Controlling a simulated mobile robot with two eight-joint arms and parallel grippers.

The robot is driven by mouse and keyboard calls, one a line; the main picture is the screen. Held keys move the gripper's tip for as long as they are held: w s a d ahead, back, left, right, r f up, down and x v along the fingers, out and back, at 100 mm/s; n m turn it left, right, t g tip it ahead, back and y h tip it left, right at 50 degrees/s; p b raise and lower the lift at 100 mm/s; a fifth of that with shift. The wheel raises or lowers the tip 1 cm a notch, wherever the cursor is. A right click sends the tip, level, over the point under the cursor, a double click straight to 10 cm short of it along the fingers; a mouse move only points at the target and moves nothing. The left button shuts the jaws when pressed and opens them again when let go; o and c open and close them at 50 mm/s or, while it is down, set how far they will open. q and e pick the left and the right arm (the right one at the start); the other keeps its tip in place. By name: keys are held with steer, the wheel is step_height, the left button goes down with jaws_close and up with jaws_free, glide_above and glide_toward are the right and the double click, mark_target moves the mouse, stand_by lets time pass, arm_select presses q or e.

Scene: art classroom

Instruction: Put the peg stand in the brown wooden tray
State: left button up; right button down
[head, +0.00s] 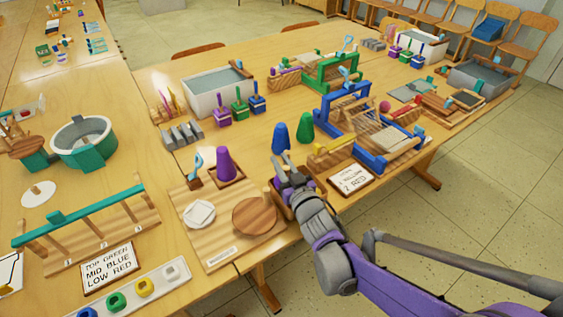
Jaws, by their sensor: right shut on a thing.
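My right gripper (283,162) reaches in from the lower right, over the front of the middle table. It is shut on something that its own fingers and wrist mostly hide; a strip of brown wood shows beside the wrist. I cannot tell whether this is the peg stand. A small brown wooden tray (237,182) lies left of the gripper, with a purple cone (226,163) standing in it. A small wooden stand with upright yellow and purple pieces (167,104) is farther back on the left. My left gripper is not in view.
A blue cone (281,138) and a green cone (305,127) stand just behind the gripper. A wooden board with a white dish (200,214) and a round brown disc (254,215) lies in front left. A blue loom frame (375,158) stands to the right.

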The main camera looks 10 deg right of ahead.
steer(key=shift+f+b, duration=0.45)
steer(key=shift+f, duration=0.2)
steer(key=shift+s+a+f, duration=0.1)
steer(key=shift+s+f, duration=0.1)
steer(key=shift+f, duration=0.15)
stand_by(0.4)
steer(key=c, duration=0.7)
jaws_free()
steer(key=shift+s+f, duration=0.1)
steer(key=shift+s, duration=0.55)
steer(key=s, duration=0.3)
steer(key=s+d, duration=0.1)
steer(key=s, duration=0.2)
steer(key=s+r+p, duration=0.1)
steer(key=s, duration=0.2)
steer(key=shift+s+d, duration=0.1)
steer(key=shift+d, duration=0.3)
